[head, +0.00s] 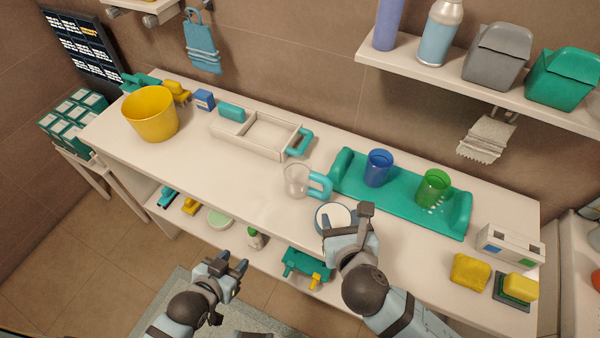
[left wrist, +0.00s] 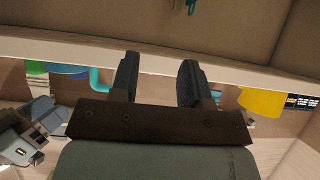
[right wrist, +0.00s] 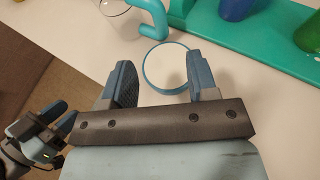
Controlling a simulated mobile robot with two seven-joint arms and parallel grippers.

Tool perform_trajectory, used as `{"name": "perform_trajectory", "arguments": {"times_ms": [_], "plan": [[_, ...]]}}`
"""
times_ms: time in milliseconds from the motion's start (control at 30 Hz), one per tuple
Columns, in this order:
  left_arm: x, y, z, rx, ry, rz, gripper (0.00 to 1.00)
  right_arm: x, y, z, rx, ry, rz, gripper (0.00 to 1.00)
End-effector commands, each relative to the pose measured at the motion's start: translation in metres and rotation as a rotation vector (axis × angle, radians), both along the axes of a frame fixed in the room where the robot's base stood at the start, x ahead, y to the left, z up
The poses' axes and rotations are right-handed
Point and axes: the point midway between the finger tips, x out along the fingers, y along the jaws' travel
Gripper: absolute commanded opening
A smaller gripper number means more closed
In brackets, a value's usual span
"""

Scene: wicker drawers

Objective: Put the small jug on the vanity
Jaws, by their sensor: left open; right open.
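A small clear jug (head: 297,180) with a teal handle stands on the long white counter (head: 225,180), left of the green tray. Part of it shows at the top of the right wrist view (right wrist: 118,18). My right gripper (head: 348,222) is open and empty above the counter front, over a round white dish with a blue rim (head: 335,213). The dish shows beyond and between its fingers in the right wrist view (right wrist: 166,68). My left gripper (head: 231,266) is open and empty in front of the counter, below its top. I cannot tell which surface is the vanity.
A green tray (head: 400,200) holds a blue cup (head: 378,168) and a green cup (head: 433,188). A white caddy (head: 262,135) and yellow bucket (head: 151,113) stand further left. Yellow sponges (head: 471,271) lie at the right. A wall shelf (head: 410,65) hangs above.

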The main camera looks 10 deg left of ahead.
Motion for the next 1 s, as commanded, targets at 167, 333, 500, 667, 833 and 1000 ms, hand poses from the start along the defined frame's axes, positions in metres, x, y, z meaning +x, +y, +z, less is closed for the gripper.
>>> {"name": "perform_trajectory", "arguments": {"times_ms": [167,333,500,667,833,1000], "plan": [[-0.017,-0.007,-0.010,-0.008,0.035,-0.006,0.43,0.031,0.009,-0.012,0.001,-0.001,-0.003,0.54],[-0.017,-0.007,-0.012,-0.007,0.035,-0.006,0.43,0.058,0.017,-0.024,0.003,0.000,-0.002,0.54],[-0.012,-0.005,-0.010,-0.005,0.029,-0.004,0.43,0.070,0.020,-0.030,0.003,0.001,-0.002,0.54],[-0.011,-0.004,-0.008,-0.004,0.025,-0.003,0.43,0.083,0.025,-0.037,0.004,0.002,-0.004,0.54],[-0.010,-0.004,-0.006,-0.005,0.022,-0.003,0.43,0.105,0.032,-0.049,0.006,0.003,-0.004,0.54],[-0.010,-0.004,-0.006,-0.005,0.021,-0.003,0.43,0.115,0.035,-0.053,0.005,0.002,-0.002,0.54]]}}
